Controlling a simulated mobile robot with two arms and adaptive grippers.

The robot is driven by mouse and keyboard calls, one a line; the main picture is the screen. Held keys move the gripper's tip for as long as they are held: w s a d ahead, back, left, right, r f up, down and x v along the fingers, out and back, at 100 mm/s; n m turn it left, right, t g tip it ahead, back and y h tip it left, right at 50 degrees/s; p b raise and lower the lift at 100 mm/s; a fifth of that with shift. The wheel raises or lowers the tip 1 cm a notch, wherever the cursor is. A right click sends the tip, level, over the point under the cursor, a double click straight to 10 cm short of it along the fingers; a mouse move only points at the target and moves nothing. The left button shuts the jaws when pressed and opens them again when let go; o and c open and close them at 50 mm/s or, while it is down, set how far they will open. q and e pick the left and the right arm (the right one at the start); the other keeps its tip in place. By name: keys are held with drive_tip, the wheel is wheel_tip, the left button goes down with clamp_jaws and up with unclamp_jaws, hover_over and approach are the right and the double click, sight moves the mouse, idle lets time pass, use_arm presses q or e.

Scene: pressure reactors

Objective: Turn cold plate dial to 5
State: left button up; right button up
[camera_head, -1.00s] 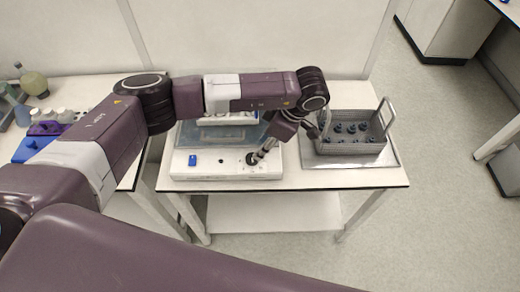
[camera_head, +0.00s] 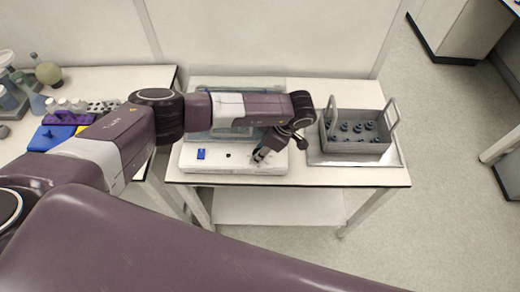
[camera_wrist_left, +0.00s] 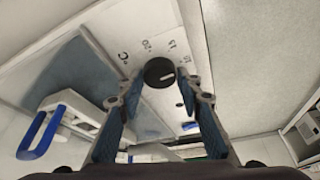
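The cold plate (camera_head: 217,165) is a white box with a glassy bluish top part, standing on the middle table in the head view. My left gripper (camera_head: 259,157) is over the right part of its front panel and hides the dial there. In the left wrist view the dial (camera_wrist_left: 158,72) is a round black knob with a short white mark, with printed numbers beside it on the white panel. My left gripper (camera_wrist_left: 158,92) is open, one blue-padded finger on each side of the dial. I cannot tell whether the fingers touch it. My right gripper is not in view.
A blue switch (camera_head: 201,154) and a small black spot (camera_head: 228,155) are on the panel left of my gripper. A grey basket (camera_head: 355,143) with several dark-topped items stands on a tray (camera_head: 398,158) to the right. Bottles and a blue box (camera_head: 52,137) are on the left table.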

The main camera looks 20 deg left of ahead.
use_arm(q)
drive_tip(key=c, duration=0.6)
drive_tip(key=shift+f+m+t+b, duration=0.1)
drive_tip(key=shift+m+t+b, duration=0.4)
drive_tip(key=shift+m+b, duration=0.6)
drive_tip(key=m+t+b, duration=0.1)
drive_tip(key=m+b, duration=0.2)
drive_tip(key=m+t+h+b, duration=0.1)
drive_tip(key=m+b, duration=0.1)
drive_tip(key=b, duration=0.1)
drive_tip(key=shift+a+f+m+b, duration=0.1)
drive_tip(key=shift+m+b, duration=0.2)
drive_tip(key=shift+m, duration=0.1)
drive_tip(key=shift+r+m+t+h+b, duration=0.15)
drive_tip(key=shift+m+h+b, duration=0.1)
drive_tip(key=shift+m+b, duration=0.45)
drive_tip(key=shift+r+m+t+h+b, duration=0.15)
drive_tip(key=shift+m+h+b, duration=0.1)
drive_tip(key=shift+m+b, duration=0.45)
drive_tip(key=o, duration=0.8)
drive_tip(key=shift+o, duration=0.2)
drive_tip(key=shift+s, duration=0.1)
drive_tip(key=v, duration=1.2)
